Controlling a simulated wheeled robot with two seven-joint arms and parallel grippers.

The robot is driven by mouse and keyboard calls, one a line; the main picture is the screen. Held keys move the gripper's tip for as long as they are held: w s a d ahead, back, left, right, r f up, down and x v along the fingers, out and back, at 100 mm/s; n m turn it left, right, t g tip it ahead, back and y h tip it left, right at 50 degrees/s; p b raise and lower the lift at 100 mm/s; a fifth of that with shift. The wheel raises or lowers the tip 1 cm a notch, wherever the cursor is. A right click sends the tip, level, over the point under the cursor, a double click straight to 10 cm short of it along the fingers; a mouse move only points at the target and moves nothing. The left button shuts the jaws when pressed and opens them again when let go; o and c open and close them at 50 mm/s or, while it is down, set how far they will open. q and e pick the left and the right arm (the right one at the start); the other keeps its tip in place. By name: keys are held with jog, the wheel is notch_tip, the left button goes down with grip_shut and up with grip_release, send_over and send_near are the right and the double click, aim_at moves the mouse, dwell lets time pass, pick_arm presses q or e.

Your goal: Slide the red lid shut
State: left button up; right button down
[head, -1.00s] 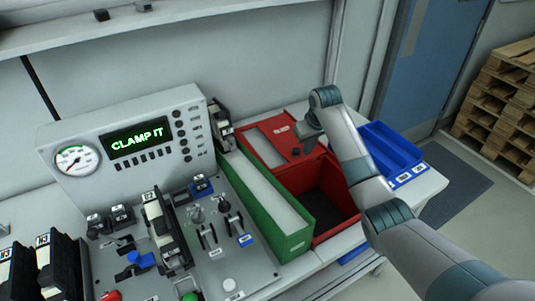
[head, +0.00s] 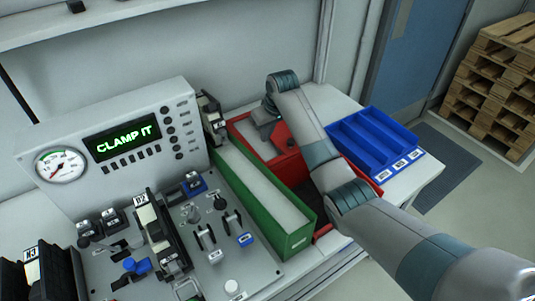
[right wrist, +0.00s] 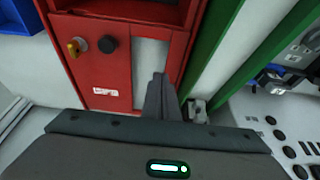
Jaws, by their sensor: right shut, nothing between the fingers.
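The red lid (head: 284,136) lies over the far part of a red box (head: 324,232), and the box's near part is open, mostly hidden behind my right arm. In the right wrist view the lid (right wrist: 101,72) has a white label, a black knob (right wrist: 107,44), a yellow knob (right wrist: 73,46) and a pale strip (right wrist: 151,60) at its right. My right gripper (right wrist: 158,92) is shut and empty, with its fingertips over the pale strip; I cannot tell whether they touch it. In the head view the right gripper (head: 267,130) is above the box's far end. My left gripper is not in view.
A blue divided bin (head: 375,145) stands to the right. Switches and clamps crowd the front left.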

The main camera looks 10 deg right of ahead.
jog(key=p+x, duration=0.1)
jog(key=x, duration=0.5)
jog(key=shift+f+p, duration=0.1)
jog(key=shift+p, duration=0.2)
jog(key=shift+x, duration=1.35)
jog(key=shift+s+p, duration=0.15)
jog(key=shift+p, duration=0.35)
jog(key=shift+s+d+p, duration=0.3)
jog(key=shift+s+p, duration=0.25)
jog(key=shift+p, duration=0.05)
jog(key=shift+s+d+p, duration=0.35)
jog(key=shift+s+p, duration=0.35)
jog(key=shift+s, duration=0.2)
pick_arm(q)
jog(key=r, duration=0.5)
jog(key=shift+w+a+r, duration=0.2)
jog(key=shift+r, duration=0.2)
pick_arm(e)
jog(key=shift+s, duration=0.25)
jog(key=shift+f, duration=0.1)
